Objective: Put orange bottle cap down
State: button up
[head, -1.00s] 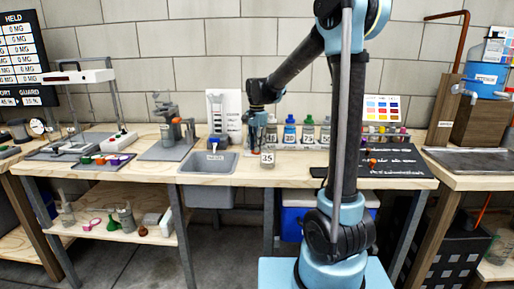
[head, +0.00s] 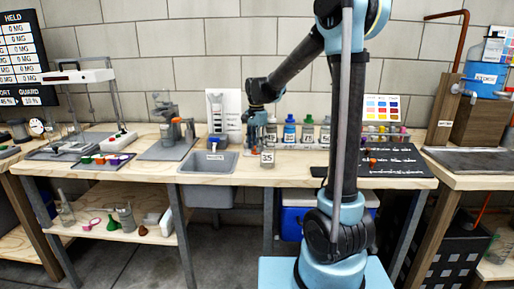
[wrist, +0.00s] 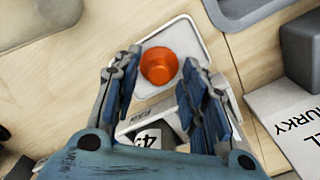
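The cap cannot be made out clearly there.
A grey sink (head: 208,166) lies left of my gripper. Several labelled bottles (head: 290,131) stand in a row behind it to the right. A black mat (head: 400,162) lies farther right. In the wrist view, a white card (wrist: 300,125) lies near the right finger.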

notch_tip(320, 180, up, 12)
jog(key=shift+f, duration=0.25)
jog(key=shift+s, duration=0.15)
dwell(0.3)
